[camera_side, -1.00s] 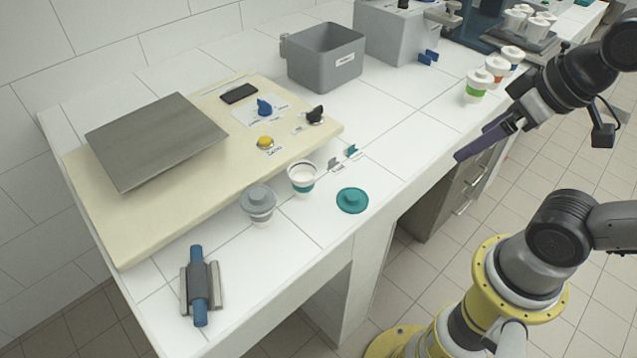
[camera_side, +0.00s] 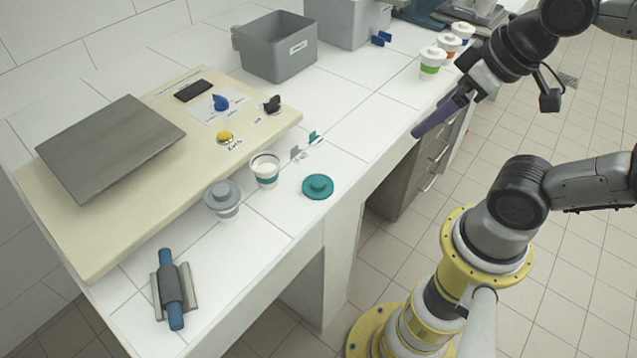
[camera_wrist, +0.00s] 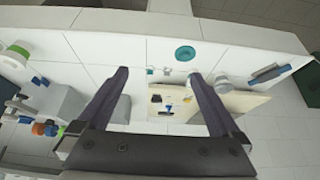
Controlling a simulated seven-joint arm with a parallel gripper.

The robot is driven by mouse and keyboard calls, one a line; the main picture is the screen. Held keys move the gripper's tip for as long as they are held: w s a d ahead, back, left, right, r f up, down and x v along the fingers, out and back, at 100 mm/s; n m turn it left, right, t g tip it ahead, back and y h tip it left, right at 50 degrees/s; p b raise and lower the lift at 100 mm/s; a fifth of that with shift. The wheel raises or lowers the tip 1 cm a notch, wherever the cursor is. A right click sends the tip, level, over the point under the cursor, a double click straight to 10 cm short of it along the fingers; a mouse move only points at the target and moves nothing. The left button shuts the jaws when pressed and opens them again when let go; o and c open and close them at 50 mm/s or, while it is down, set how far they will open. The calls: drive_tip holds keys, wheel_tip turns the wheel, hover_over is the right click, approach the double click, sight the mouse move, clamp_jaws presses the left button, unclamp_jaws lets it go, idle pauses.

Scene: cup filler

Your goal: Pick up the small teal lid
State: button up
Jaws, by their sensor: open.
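The teal lid (camera_side: 317,186) lies flat on the white table near its front edge, with a round knob on top. It also shows in the wrist view (camera_wrist: 185,53), beyond the fingertips and between their lines. A white cup with a teal band (camera_side: 265,170) stands open just left of it. A second cup has a grey lid (camera_side: 222,198). My gripper (camera_side: 416,133) is above and to the right of the teal lid, clear of it. In the wrist view its two dark fingers (camera_wrist: 158,75) are wide apart with nothing between them.
A cream board (camera_side: 150,185) with a grey plate (camera_side: 110,150) fills the left of the table. A grey bin (camera_side: 278,55) stands at the back. Small teal and grey clips (camera_side: 305,145) lie behind the lid. A blue roller (camera_side: 170,288) lies at the front left. Several lidded cups (camera_side: 432,62) stand at the far right.

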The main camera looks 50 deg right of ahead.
drive_tip(key=w+a+r+m, duration=0.1)
drive_tip(key=w+r+m, duration=0.2)
drive_tip(key=w+m, duration=0.35)
drive_tip(key=m+g, duration=0.5)
hover_over(318, 182)
wheel_tip(318, 182, down, 8)
drive_tip(key=shift+g, duration=0.3)
drive_tip(key=f, duration=0.9)
drive_tip(key=shift+a, duration=0.3)
drive_tip(key=shift+d+f, duration=0.15)
drive_tip(key=shift+f, duration=1.35)
drive_tip(key=shift+d+f, duration=0.15)
drive_tip(key=shift+f, duration=1.35)
drive_tip(key=c, duration=1.1)
